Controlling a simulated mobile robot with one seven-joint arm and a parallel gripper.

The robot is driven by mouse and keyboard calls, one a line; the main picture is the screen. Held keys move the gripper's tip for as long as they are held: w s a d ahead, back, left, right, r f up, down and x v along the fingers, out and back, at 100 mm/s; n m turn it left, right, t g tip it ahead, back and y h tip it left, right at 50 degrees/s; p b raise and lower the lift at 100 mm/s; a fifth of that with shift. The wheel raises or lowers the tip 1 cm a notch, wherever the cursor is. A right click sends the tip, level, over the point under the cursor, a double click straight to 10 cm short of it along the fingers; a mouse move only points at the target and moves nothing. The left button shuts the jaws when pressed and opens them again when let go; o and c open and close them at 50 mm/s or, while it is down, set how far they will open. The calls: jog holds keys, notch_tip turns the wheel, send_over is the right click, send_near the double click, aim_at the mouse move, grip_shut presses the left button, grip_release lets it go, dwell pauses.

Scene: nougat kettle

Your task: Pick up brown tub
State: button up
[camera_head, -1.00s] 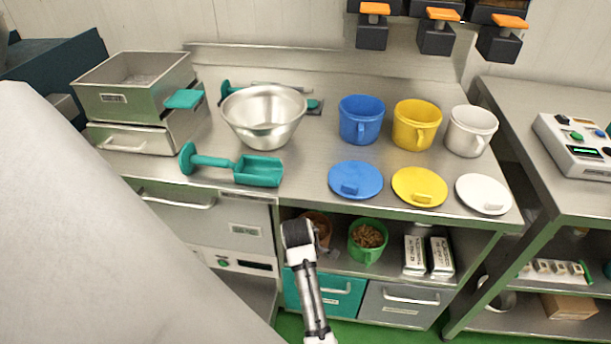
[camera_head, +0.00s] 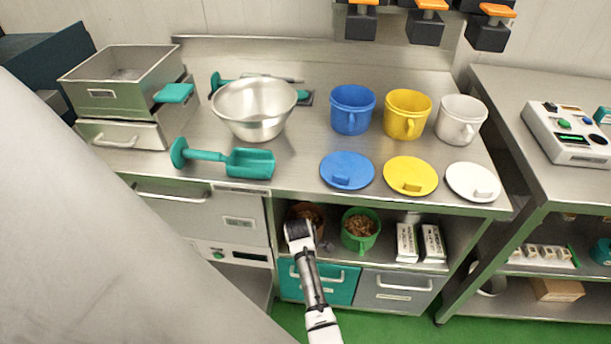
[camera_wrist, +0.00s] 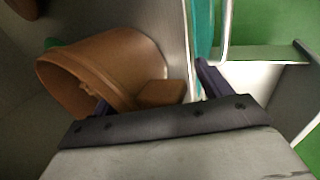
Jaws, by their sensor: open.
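The brown tub (camera_head: 309,211) is on the shelf under the counter, left of the green tub (camera_head: 359,231). My gripper (camera_head: 299,232) is in front of it and hides much of it in the head view. In the wrist view the brown tub (camera_wrist: 110,62) appears tilted, with its open mouth to the left and a block-like handle toward the right. My open gripper (camera_wrist: 154,92) has one finger overlapping the tub's lower wall and the other right of the handle. The handle shows between the fingers; contact cannot be told.
The counter (camera_head: 300,165) edge overhangs the shelf. White boxes (camera_head: 419,243) stand right of the green tub. Teal and grey drawers (camera_head: 395,290) are below. In the wrist view a teal panel with a metal bar lies close to the right finger.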

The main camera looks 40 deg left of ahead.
jog(key=c, duration=1.5)
jog(key=shift+w+r, duration=0.1)
jog(key=shift+c, duration=0.4)
grip_shut()
